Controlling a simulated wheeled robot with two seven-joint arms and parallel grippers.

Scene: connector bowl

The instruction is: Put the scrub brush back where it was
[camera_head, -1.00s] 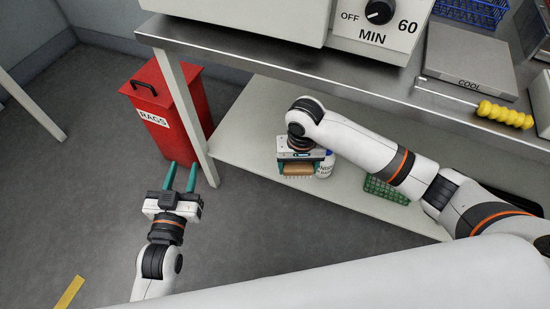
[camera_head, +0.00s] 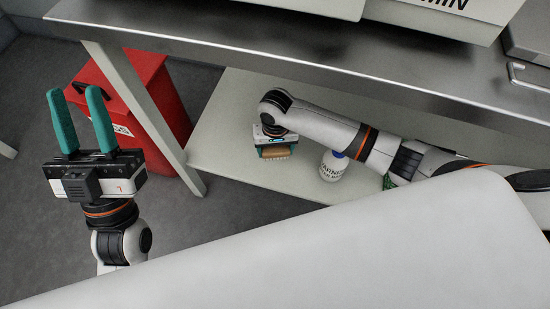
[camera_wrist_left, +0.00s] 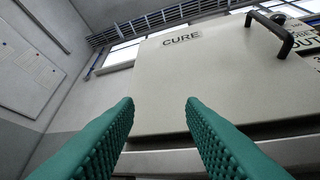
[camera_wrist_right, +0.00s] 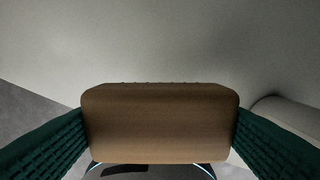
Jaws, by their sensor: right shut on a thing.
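The scrub brush (camera_head: 276,153) has a brown block with pale bristles under it. It is over the lower shelf (camera_head: 218,130) of the metal bench in the head view. My right gripper (camera_head: 275,150) is shut on it; the brown block (camera_wrist_right: 160,122) fills the gap between the green fingers in the right wrist view. I cannot tell whether the bristles touch the shelf. My left gripper (camera_head: 82,122) is open and empty, raised at the left of the head view. Its spread fingers (camera_wrist_left: 160,135) face a cabinet marked CURE in the left wrist view.
A white bottle with a blue cap (camera_head: 333,166) stands on the lower shelf, right of the brush. A red rags bin (camera_head: 158,85) stands left, behind the bench leg (camera_head: 140,105). The steel bench top (camera_head: 300,70) overhangs my right arm. The shelf's left end is clear.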

